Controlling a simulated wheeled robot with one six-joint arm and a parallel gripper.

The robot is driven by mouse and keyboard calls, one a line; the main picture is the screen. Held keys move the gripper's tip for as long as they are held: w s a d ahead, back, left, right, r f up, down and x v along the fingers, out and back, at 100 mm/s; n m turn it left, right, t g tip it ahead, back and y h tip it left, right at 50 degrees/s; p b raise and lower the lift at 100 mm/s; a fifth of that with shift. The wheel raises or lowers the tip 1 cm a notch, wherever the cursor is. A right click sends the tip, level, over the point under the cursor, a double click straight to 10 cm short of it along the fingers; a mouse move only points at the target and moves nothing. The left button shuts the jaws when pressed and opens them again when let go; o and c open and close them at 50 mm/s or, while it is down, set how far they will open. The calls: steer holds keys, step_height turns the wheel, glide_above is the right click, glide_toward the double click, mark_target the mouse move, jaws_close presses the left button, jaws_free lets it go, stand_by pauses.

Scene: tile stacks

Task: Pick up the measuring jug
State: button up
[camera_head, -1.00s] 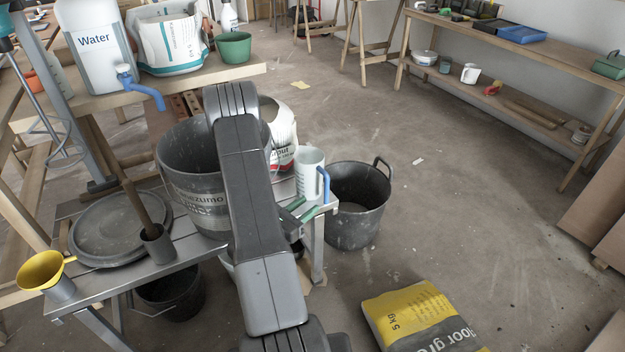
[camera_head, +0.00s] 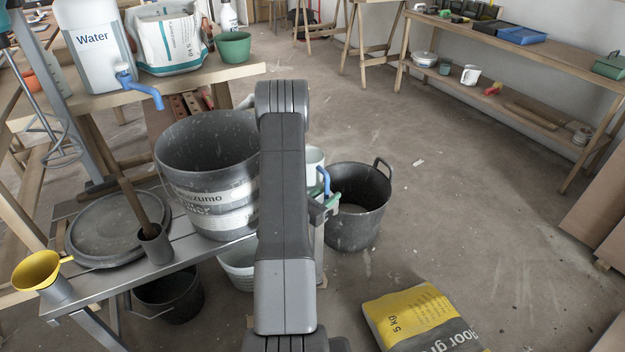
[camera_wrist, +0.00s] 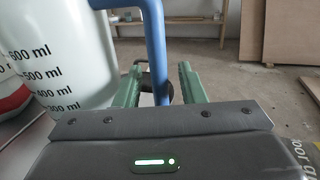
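The measuring jug (camera_head: 315,161) is pale with a blue handle (camera_head: 326,182). It stands at the right end of the metal bench, largely hidden behind my arm in the head view. In the wrist view the jug (camera_wrist: 60,60) fills the left side, upright, with black ml marks. Its blue handle (camera_wrist: 156,45) runs down between the two green fingers of my gripper (camera_wrist: 161,75). The fingers are apart, with a visible gap on each side of the handle. In the head view my gripper (camera_head: 322,207) is partly hidden by my arm.
A large dark bucket (camera_head: 205,165) stands on the metal bench (camera_head: 190,262) left of my arm. Another black bucket (camera_head: 357,215) stands on the floor right of the jug. A yellow and grey bag (camera_head: 410,315) lies on the floor in front. Open floor lies further right.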

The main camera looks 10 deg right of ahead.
jaws_close()
steer(key=shift+r, duration=0.15)
